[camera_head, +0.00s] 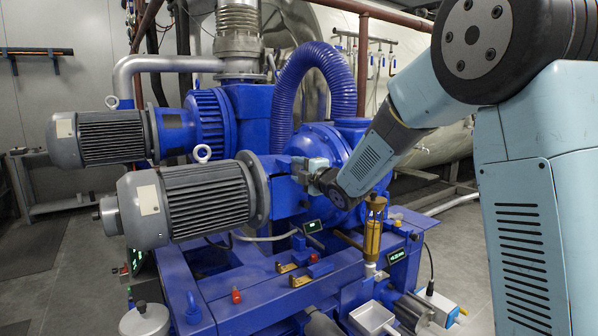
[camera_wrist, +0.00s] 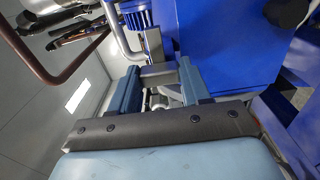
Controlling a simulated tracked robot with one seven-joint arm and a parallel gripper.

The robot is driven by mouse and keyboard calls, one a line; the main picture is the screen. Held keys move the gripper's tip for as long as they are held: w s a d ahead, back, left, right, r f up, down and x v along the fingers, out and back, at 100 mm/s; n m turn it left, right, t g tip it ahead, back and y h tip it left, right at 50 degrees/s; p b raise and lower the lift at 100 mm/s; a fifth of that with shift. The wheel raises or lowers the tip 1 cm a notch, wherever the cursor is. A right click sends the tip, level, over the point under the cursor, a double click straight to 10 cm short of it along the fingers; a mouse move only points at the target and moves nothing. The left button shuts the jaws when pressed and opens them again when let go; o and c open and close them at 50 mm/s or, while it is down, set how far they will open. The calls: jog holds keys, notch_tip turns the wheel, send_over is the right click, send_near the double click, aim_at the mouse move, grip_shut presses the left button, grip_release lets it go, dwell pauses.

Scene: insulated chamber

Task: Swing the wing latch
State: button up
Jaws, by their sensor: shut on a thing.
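My gripper (camera_head: 308,170) reaches in from the right and is at the blue pump housing (camera_head: 340,148), just right of the front grey motor's flange. In the wrist view its two blue-grey fingers (camera_wrist: 158,86) stand on either side of a small grey metal piece, which looks like the wing latch (camera_wrist: 158,73). The gripper is shut on it. In the head view the latch is mostly hidden by the fingers and wrist, so its angle cannot be told.
The front grey motor (camera_head: 205,200) is left of my gripper, and a ribbed blue hose (camera_head: 318,70) arches above. A brass cylinder (camera_head: 373,228) stands upright close below my wrist. The blue frame (camera_head: 265,295) carries small fittings and displays. Open floor lies at right.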

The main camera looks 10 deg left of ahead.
jog(key=shift+f, duration=0.2)
jog(key=shift+f+m, duration=0.1)
jog(key=shift+m, duration=8.8)
jog(key=o, duration=1.1)
jog(key=shift+r, duration=0.2)
jog(key=shift+c, duration=0.2)
jog(key=shift+s+d, duration=0.1)
jog(key=v, duration=1.3)
jog(key=shift+s, duration=0.2)
